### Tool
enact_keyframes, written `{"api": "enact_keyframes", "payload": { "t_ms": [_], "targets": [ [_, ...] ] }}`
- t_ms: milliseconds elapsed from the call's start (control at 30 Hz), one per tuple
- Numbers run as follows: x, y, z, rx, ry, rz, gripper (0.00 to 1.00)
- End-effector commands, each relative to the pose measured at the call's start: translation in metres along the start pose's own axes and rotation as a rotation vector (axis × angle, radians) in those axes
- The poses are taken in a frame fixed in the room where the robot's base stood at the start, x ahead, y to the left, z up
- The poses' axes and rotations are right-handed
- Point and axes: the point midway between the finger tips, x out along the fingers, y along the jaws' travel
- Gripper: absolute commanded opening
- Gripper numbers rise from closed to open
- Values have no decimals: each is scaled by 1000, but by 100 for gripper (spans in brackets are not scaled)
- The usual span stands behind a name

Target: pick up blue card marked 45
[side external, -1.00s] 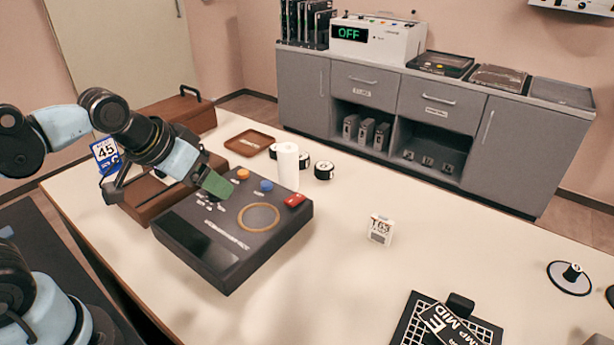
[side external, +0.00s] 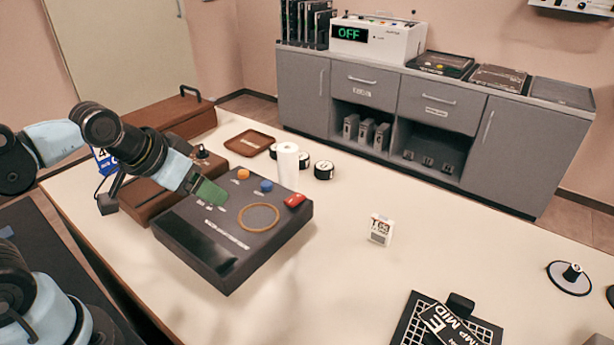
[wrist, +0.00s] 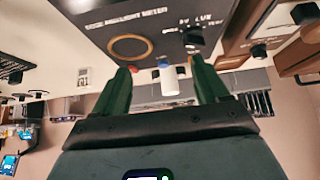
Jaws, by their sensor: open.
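The blue card marked 45 (side external: 101,158) stands tilted at the far left of the table in the side view. My arm covers most of it, so only part of the blue face and a 4 show. My gripper (side external: 208,193) has green fingers and is to the right of the card, well apart from it, over the left part of a dark meter box (side external: 232,243). In the wrist view my gripper (wrist: 160,78) is open, with nothing held between its fingers. I cannot make out the card for certain in the wrist view.
Brown cases (side external: 150,197) lie left of and behind the meter box. A white cylinder (side external: 287,167), black rolls (side external: 323,170) and a brown tray (side external: 249,143) are behind it. A small white card (side external: 381,229) stands to the right, with bare table around it.

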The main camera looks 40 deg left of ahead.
Motion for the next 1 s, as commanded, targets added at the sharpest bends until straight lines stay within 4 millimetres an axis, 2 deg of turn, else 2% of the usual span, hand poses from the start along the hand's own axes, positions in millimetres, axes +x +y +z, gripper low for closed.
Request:
{"api": "enact_keyframes", "payload": {
  "t_ms": [33, 167, 567, 933, 1000],
  "targets": [
    [0, 0, 0, 0, 0, 0, 75],
    [0, 0, 0, 0, 0, 0, 95],
    [-4, 0, -4, 0, 0, 0, 96],
    [-43, 0, -31, 0, 0, 0, 96],
    [-37, -15, -34, 81, -13, -54, 96]
  ]
}}
